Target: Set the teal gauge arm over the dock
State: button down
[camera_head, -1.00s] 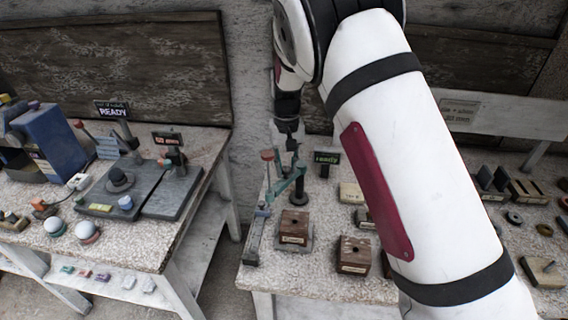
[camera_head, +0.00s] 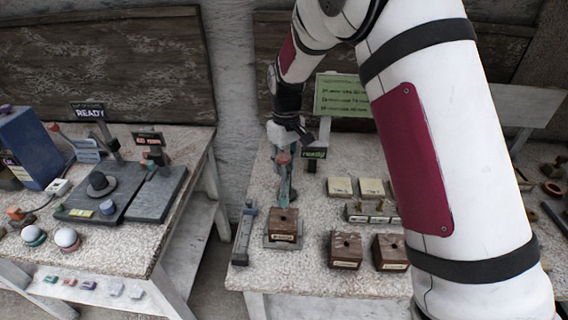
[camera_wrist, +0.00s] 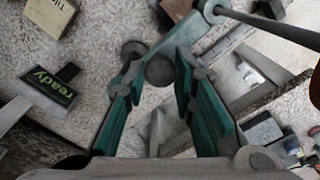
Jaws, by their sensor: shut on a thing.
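The teal gauge arm (camera_head: 285,190) stands on the right table, behind a wooden block (camera_head: 284,220) on a grey base plate (camera_head: 270,242); that plate may be the dock, but I cannot confirm it. A red knob (camera_head: 282,158) shows by the arm's top. My gripper (camera_wrist: 160,68) is shut on the gauge arm near a grey round knob. In the wrist view the teal arm (camera_wrist: 185,35) runs from between the fingers to a ring at upper right, beside a brown block. In the head view my gripper (camera_head: 287,138) is partly hidden.
A small "ready" sign (camera_head: 314,153) stands just right of the gauge arm. A grey rail (camera_head: 243,236) lies left of the block. Two more wooden blocks (camera_head: 345,251) (camera_head: 390,252) sit to the right. A green board (camera_head: 341,95) stands behind.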

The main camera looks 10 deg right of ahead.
dwell(0.3)
jog(key=c, duration=1.3)
grip_release()
jog(key=shift+c, duration=0.2)
notch_tip(320, 180, up, 12)
